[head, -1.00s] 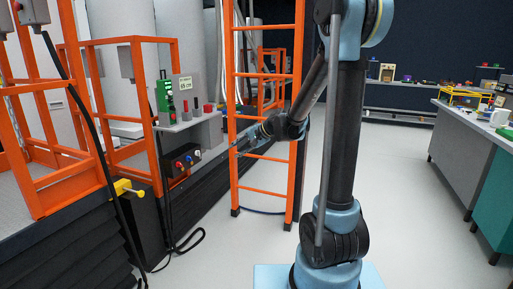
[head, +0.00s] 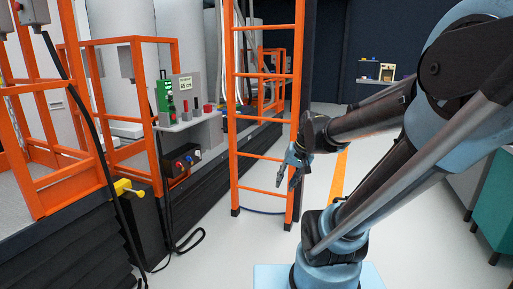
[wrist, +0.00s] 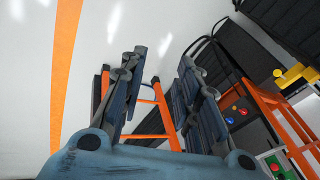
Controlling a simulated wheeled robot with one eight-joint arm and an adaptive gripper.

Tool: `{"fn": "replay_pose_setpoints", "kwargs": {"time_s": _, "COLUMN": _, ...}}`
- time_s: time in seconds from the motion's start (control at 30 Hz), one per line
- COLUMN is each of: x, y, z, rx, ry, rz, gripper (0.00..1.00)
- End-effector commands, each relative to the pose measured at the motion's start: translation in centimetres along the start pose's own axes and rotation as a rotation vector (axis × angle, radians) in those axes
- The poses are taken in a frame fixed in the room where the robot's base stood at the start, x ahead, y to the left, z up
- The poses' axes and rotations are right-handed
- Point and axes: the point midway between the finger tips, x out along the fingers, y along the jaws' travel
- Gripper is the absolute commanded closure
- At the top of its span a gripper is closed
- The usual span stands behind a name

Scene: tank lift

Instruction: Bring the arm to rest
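My gripper (head: 288,178) hangs at the end of my bent arm in the head view, in front of the right rail of an orange ladder (head: 262,115). Its fingers point down and look apart. In the wrist view my gripper (wrist: 155,90) shows its two blue-grey fingers spread with a clear gap, and nothing is held between them. The ladder (wrist: 150,128) shows beyond the fingers. I cannot tell whether the gripper touches the ladder.
An orange-railed lift platform (head: 85,180) stands at the left, with a control box of coloured buttons (head: 183,160) and a yellow part (head: 125,187). A black cable hangs near it. A teal and grey bench (head: 490,200) stands at the right. Grey floor (head: 245,250) is clear in front of the ladder.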

Motion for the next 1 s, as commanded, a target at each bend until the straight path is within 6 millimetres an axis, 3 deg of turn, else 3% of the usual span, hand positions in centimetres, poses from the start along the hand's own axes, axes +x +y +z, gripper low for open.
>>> {"fn": "replay_pose_setpoints", "kwargs": {"time_s": 0.3, "x": -0.5, "y": 6.6, "z": 6.9, "rx": -0.108, "ry": -0.039, "rz": 0.177, "gripper": 0.70}}
{"fn": "replay_pose_setpoints", "kwargs": {"time_s": 0.5, "x": -0.5, "y": 9.4, "z": 9.8, "rx": -0.155, "ry": -0.065, "rz": 0.257, "gripper": 0.70}}
{"fn": "replay_pose_setpoints", "kwargs": {"time_s": 1.0, "x": -0.5, "y": 10.3, "z": 10.7, "rx": -0.172, "ry": -0.076, "rz": 0.286, "gripper": 0.70}}
